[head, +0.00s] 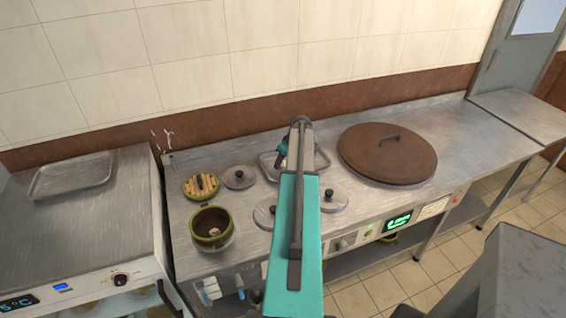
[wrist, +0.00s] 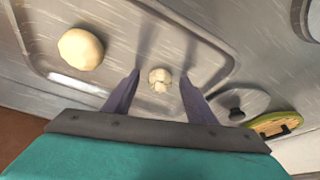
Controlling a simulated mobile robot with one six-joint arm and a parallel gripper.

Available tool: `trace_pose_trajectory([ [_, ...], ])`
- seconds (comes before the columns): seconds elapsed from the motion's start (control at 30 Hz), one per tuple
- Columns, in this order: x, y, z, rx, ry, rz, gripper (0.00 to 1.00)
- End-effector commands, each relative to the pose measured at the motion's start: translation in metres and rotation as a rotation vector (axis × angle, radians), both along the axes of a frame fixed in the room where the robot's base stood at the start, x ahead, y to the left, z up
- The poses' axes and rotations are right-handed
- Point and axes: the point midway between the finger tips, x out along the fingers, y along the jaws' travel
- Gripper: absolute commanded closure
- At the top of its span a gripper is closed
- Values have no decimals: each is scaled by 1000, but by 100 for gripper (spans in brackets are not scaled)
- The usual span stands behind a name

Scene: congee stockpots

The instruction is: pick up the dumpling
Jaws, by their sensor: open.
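In the wrist view a small, pale, pleated dumpling (wrist: 159,82) lies on a metal tray (wrist: 215,62). My gripper (wrist: 159,72) is open, with one dark finger on each side of the dumpling and a visible gap to both. I cannot tell how far the fingertips are above the tray. A larger, smooth, round bun (wrist: 80,49) lies on the same tray, left of the fingers. In the head view my arm covers most of the tray (head: 268,165), and the dumpling and fingertips are hidden.
Steel lids (head: 239,177) and (head: 332,198) lie near the tray. A green-rimmed pot (head: 211,227) and a green-rimmed round lid with slats (head: 201,186) stand left. A large brown lid (head: 387,154) is right. An empty tray (head: 72,176) sits far left. The right counter is clear.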

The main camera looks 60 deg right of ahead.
Motion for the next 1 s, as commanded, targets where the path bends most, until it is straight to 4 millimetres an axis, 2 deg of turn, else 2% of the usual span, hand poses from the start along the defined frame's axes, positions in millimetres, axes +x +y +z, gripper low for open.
trace_pose_trajectory([
  [0.6,1,0,-2,1,0,1,49],
  [0.87,1,0,-2,1,0,1,92],
  [1.0,1,0,-2,1,0,1,92],
])
